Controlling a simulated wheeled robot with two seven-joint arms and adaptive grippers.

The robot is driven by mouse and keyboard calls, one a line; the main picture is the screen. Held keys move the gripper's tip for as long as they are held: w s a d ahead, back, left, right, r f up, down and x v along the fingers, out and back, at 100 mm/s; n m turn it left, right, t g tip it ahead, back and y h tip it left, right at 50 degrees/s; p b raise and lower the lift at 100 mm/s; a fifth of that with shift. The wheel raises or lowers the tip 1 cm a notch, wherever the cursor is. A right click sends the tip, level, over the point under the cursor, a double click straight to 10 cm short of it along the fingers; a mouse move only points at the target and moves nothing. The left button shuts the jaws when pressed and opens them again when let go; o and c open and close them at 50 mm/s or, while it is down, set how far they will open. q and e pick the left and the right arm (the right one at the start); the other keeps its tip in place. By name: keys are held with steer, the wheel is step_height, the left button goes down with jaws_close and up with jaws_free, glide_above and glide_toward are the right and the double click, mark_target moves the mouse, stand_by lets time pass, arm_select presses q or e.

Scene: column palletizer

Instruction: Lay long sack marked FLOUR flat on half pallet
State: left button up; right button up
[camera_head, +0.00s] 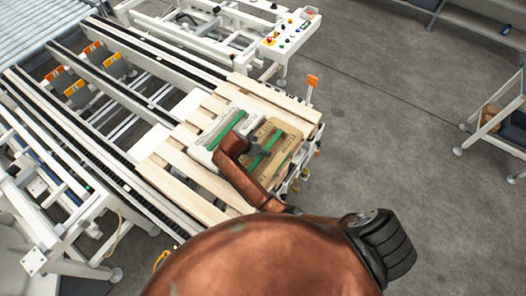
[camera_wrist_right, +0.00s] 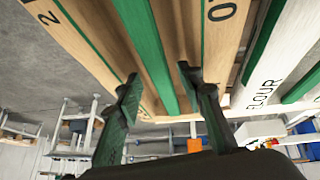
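A long white sack marked FLOUR (camera_wrist_right: 268,80) with a green band shows at the right of the right wrist view. A white sack with a green band (camera_head: 212,130) lies on the half pallet (camera_head: 185,175) in the head view, and it appears to be this one. Brown sacks with green bands (camera_head: 284,139) lie beside it. My right gripper (camera_head: 257,151) is at the brown sacks. In the right wrist view its two dark fingers (camera_wrist_right: 160,88) are apart, with brown surface and a green band (camera_wrist_right: 155,45) behind the gap. My left gripper is not in view.
The slatted pallet rests at the end of a conveyor (camera_head: 110,80) with white rails. A control panel (camera_head: 290,30) stands behind it. An orange-topped post (camera_head: 312,82) stands at the pallet's right corner. Bare slats lie to the left, and the floor (camera_head: 400,110) at right is clear.

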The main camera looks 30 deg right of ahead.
steer(key=v, duration=0.6)
steer(key=shift+r, duration=0.1)
stand_by(0.4)
